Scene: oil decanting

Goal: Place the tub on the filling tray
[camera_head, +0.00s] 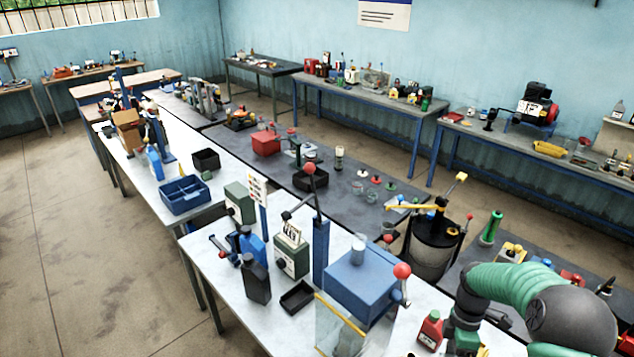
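I cannot tell for sure which thing is the tub or the filling tray. A small black open tray (297,297) lies on the near white table, beside a black bottle (256,281). A clear open container with a yellow edge (338,332) stands at the front of that table. A blue box-shaped machine (362,284) with red-knobbed levers stands behind it. My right arm comes in from the lower right with a green sleeve. Its wrist points down near a red bottle (430,331), and its fingertips are not clearly visible. My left gripper is out of view.
A blue divided crate (185,195) and a black bin (206,160) stand on the farther white table. A dark drum (432,247) stands to the right.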

